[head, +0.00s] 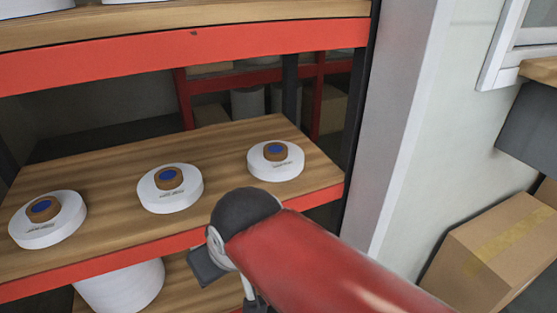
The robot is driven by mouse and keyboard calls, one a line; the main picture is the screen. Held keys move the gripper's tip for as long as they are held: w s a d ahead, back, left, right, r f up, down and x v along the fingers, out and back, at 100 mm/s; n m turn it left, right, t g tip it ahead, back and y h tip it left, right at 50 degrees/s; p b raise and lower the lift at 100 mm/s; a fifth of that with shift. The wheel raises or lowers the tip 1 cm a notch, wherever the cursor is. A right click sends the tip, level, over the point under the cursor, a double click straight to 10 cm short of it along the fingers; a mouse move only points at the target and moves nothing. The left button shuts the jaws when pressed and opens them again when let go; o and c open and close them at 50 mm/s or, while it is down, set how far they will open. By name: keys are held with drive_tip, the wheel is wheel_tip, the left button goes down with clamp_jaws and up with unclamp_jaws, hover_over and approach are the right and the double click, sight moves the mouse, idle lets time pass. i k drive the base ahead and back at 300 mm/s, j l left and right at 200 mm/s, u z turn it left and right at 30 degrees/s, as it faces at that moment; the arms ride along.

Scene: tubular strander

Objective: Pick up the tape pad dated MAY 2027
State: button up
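Three round white tape pads, each with a brown ring and blue centre on top, lie in a row on the wooden middle shelf (110,190): a left pad (48,232), a middle pad (172,201) and a right pad (277,170). Each has small dark print on its white part. The print is too small to read, so I cannot tell which one says MAY 2027. My red arm reaches in from the lower right, its dark joint just in front of the shelf edge, between the middle and right pads. My gripper's fingertips do not show.
A red beam (190,57) with an upper wooden shelf above it runs over the pads. A dark upright and a pale wall post (395,130) stand right of the shelf. A white cylinder (122,287) sits below. A cardboard box (495,250) is at right.

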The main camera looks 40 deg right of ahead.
sight(274, 161)
drive_tip(key=j+z, duration=0.15)
drive_tip(key=z, duration=0.95)
